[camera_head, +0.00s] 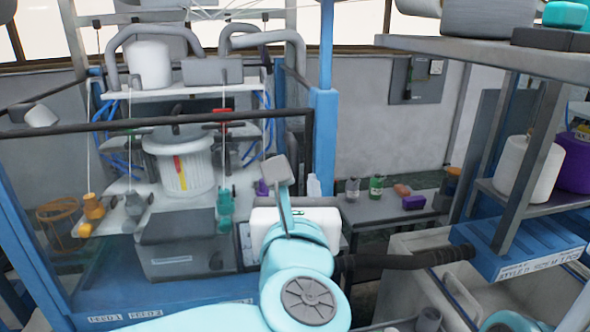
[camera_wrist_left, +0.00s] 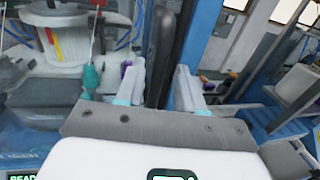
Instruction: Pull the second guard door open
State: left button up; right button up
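The guard door (camera_head: 150,125) is a clear panel with a dark frame in front of the knitting machine, on the left of the head view. Its upright dark edge bar (camera_wrist_left: 166,50) runs between the fingers of my left gripper (camera_wrist_left: 158,88) in the wrist view. The fingers stand apart, one on each side of the bar; whether they press on it I cannot tell. In the head view my left gripper (camera_head: 312,188) is at the lower end of this upright edge, mostly hidden behind its own white body. My right gripper is not in view.
A blue post (camera_head: 325,140) stands just right of the door edge. Behind the panel is a white ribbed drum (camera_head: 183,165). A side table (camera_head: 385,210) holds small bottles. A shelf rack with a white cone (camera_head: 528,170) and a blue bin (camera_head: 515,255) is at the right.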

pick_arm(q)
jog(key=shift+w+a+r, duration=0.1)
jog(key=shift+w+a, duration=0.1)
jog(key=shift+w, duration=0.9)
jog(key=shift+w+d, duration=0.15)
jog(key=shift+d, duration=0.05)
jog(key=shift+a, duration=0.1)
grip_shut()
